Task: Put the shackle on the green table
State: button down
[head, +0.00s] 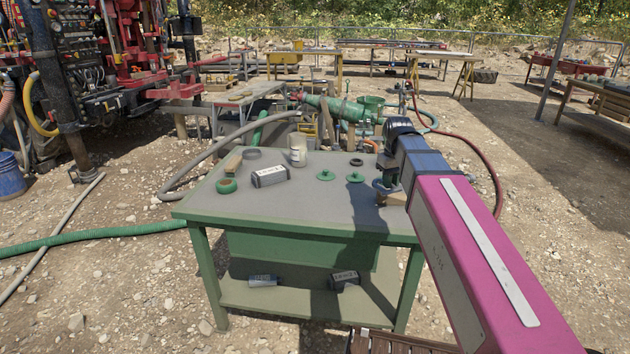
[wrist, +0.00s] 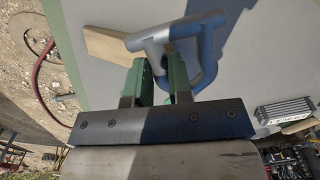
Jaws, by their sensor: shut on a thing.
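The shackle (wrist: 207,57) is a grey metal loop, partly in shadow, in the wrist view. My gripper (wrist: 160,72) has green fingers shut on one side of it. In the head view my gripper (head: 386,186) is at the right side of the green table (head: 285,222), over its top. There the shackle is small and dark, and I cannot make out its outline. A wooden block (wrist: 112,46) lies beside the shackle in the wrist view. I cannot tell whether the shackle touches the tabletop.
The front middle of the top is clear. Hoses (head: 90,236) lie on the gravel to the left.

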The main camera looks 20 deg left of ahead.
jog(key=s+a+r+n, duration=0.15)
jog(key=a+n, duration=0.25)
jog(key=a, duration=0.9)
jog(key=s+a+n, duration=0.3)
jog(key=a+n, duration=0.1)
jog(key=a, duration=0.9)
jog(key=s+a+r+n, duration=0.1)
jog(key=s+a+n, duration=0.15)
jog(key=a, duration=1.05)
jog(key=n, duration=0.1)
send_over(305, 201)
notch_tip(305, 201, down, 7)
jog(key=shift+w, duration=0.1)
jog(key=shift+f, duration=2)
jog(key=c, duration=1)
grip_release()
jog(key=shift+c, duration=0.2)
notch_tip(305, 201, up, 12)
